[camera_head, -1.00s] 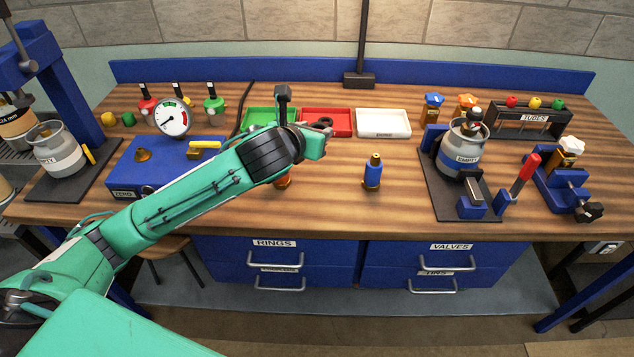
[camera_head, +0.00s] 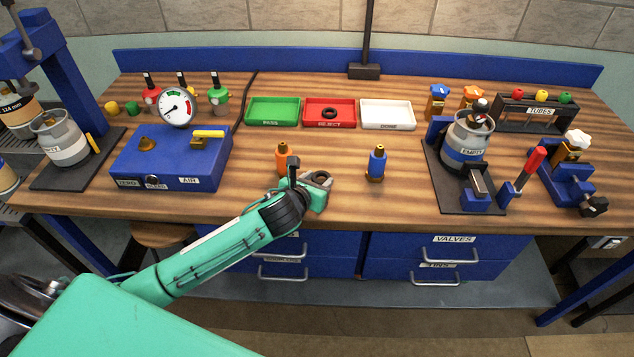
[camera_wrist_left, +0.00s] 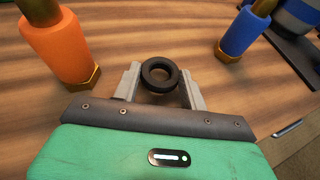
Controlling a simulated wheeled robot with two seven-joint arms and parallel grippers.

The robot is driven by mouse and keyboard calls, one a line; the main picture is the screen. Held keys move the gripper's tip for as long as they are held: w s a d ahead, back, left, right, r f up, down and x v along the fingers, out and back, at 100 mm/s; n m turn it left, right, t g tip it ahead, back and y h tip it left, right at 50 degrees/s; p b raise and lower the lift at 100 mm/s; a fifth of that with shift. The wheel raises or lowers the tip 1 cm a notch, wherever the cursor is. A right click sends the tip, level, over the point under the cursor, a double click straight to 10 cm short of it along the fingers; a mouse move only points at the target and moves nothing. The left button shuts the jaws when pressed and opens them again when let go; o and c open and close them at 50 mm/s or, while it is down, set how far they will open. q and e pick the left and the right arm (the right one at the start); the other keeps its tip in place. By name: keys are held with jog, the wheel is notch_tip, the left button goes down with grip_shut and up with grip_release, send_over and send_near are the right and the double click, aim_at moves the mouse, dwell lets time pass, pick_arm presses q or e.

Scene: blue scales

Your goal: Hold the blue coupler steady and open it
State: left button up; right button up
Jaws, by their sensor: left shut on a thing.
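The blue coupler (camera_head: 377,163) stands upright on the bench, right of my left gripper (camera_head: 321,184). It has a brass top and a brass base, and it also shows at the upper right of the left wrist view (camera_wrist_left: 242,32). My left gripper is shut on a black ring (camera_wrist_left: 160,75), held between its two fingertips in the left wrist view. The gripper is apart from the coupler, near the bench's front edge. An orange coupler (camera_head: 283,158) stands upright just behind and left of the gripper. My right gripper is not in view.
Green (camera_head: 273,112), red (camera_head: 329,113) and white (camera_head: 388,115) trays lie at the back; the red one holds a black ring. A blue box (camera_head: 172,160) with a gauge is left. A clamp stand with a canister (camera_head: 467,140) is right. Bench around the blue coupler is clear.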

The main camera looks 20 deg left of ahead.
pick_arm(q)
jog(key=shift+f, duration=0.4)
jog(key=shift+f, duration=0.1)
jog(key=o, duration=1.1)
